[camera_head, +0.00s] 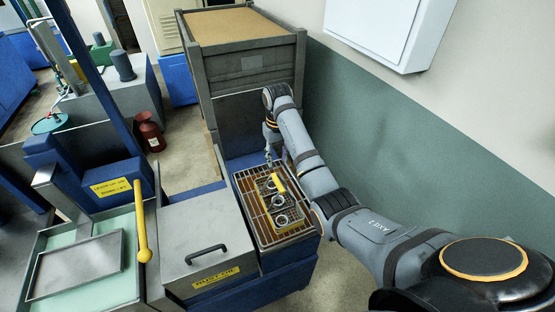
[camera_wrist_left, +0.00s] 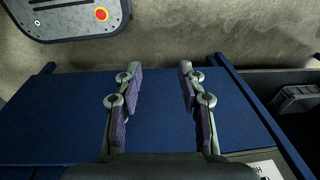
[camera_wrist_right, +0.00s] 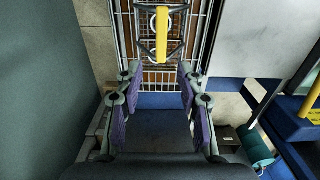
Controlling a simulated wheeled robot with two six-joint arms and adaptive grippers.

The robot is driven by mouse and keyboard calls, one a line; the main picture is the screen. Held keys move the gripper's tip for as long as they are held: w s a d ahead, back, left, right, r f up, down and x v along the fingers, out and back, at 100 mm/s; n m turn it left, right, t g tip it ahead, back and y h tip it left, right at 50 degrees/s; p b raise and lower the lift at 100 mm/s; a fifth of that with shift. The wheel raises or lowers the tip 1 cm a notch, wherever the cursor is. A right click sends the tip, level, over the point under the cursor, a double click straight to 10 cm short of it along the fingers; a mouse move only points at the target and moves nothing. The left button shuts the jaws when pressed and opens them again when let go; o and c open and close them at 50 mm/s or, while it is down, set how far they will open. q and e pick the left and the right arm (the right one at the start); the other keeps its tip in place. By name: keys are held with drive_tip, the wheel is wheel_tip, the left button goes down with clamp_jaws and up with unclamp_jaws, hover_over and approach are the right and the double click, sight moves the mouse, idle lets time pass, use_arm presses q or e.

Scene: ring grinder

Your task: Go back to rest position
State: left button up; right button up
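My right arm reaches in from the lower right of the head view. Its gripper (camera_head: 269,155) hangs at the far end of the wire rack, close to a small basket with a yellow handle (camera_head: 279,184). In the right wrist view the gripper (camera_wrist_right: 160,78) is open with nothing between its fingers, and the yellow handle (camera_wrist_right: 162,35) is ahead of them. Several metal rings (camera_head: 281,219) lie in the basket on the rack (camera_head: 249,200). My left gripper (camera_wrist_left: 160,75) is open and empty above a blue surface (camera_wrist_left: 60,112). It does not show in the head view.
A grey lidded box (camera_head: 208,237) with a black handle stands left of the rack. A tall bin (camera_head: 250,65) stands behind it. The green and white wall (camera_head: 380,125) is close on the right. A panel with a red button (camera_wrist_left: 100,14) is ahead of the left gripper.

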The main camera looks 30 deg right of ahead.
drive_tip(key=s+f, duration=0.3)
drive_tip(key=shift+a+f, duration=0.15)
drive_tip(key=shift+a, duration=0.1)
drive_tip(key=s+a+f+n+t, duration=0.1)
drive_tip(key=s+f, duration=0.3)
drive_tip(key=s, duration=0.3)
drive_tip(key=s+f+t, duration=0.1)
drive_tip(key=s+f, duration=0.3)
drive_tip(key=s, duration=0.3)
drive_tip(key=s+a+r+t+h, duration=0.1)
drive_tip(key=s+a+r+t, duration=0.1)
drive_tip(key=s, duration=1)
wheel_tip(320, 180, down, 32)
drive_tip(key=s+d+g+b, duration=0.2)
drive_tip(key=d+b, duration=0.1)
drive_tip(key=b, duration=0.4)
use_arm(q)
wheel_tip(320, 180, down, 13)
drive_tip(key=s+b, duration=0.1)
drive_tip(key=b, duration=0.5)
drive_tip(key=shift+s+f, duration=0.15)
drive_tip(key=shift+s, duration=0.15)
use_arm(e)
drive_tip(key=s+f, duration=1.8)
drive_tip(key=f, duration=0.5)
drive_tip(key=shift+s+d+f+g, duration=0.15)
drive_tip(key=shift+s+d+g, duration=0.15)
drive_tip(key=shift+d+g, duration=0.1)
